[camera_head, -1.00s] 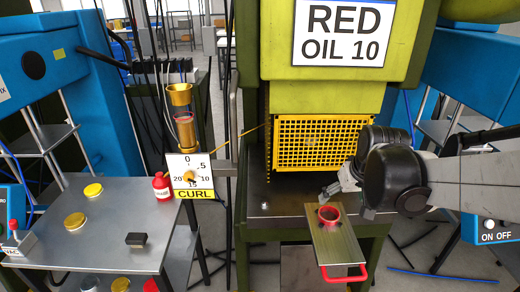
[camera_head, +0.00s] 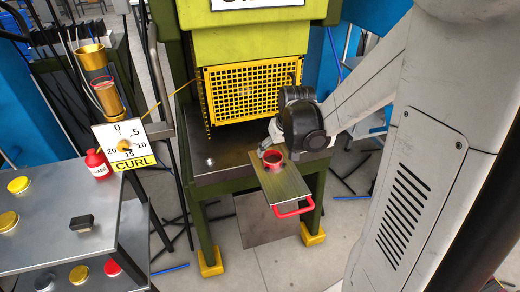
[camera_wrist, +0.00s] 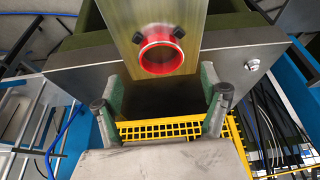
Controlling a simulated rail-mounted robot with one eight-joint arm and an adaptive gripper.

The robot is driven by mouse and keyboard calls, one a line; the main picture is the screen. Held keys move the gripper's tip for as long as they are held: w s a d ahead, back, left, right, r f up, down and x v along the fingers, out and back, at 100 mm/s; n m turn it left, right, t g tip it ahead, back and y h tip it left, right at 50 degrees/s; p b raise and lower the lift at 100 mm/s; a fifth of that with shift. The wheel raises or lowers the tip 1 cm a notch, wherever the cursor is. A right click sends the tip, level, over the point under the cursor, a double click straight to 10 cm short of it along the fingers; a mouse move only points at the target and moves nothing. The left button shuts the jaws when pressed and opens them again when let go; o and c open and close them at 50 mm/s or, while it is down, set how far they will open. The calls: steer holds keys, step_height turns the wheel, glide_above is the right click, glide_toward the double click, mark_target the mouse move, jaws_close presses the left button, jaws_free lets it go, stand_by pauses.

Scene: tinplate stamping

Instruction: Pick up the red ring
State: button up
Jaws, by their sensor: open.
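The red ring (camera_head: 274,158) sits on a flat metal plate (camera_head: 281,184) with a red handle, which juts out from the front of the green press. In the wrist view the red ring (camera_wrist: 162,49) lies on the plate (camera_wrist: 196,12) between two small dark knobs. My gripper (camera_wrist: 165,95) is open, with its two fingers spread apart and nothing between them. In the head view my gripper (camera_head: 268,146) is close beside the ring, at the plate's press-side end. Its fingers are small there, and I cannot tell their exact height over the plate.
A dial marked CURL (camera_head: 124,146) stands to the left.

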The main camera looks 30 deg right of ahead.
mark_target(271, 160)
steer(key=shift+b+x, duration=0.5)
steer(key=shift+x, duration=2.5)
steer(key=shift+a, duration=0.1)
steer(key=c, duration=0.9)
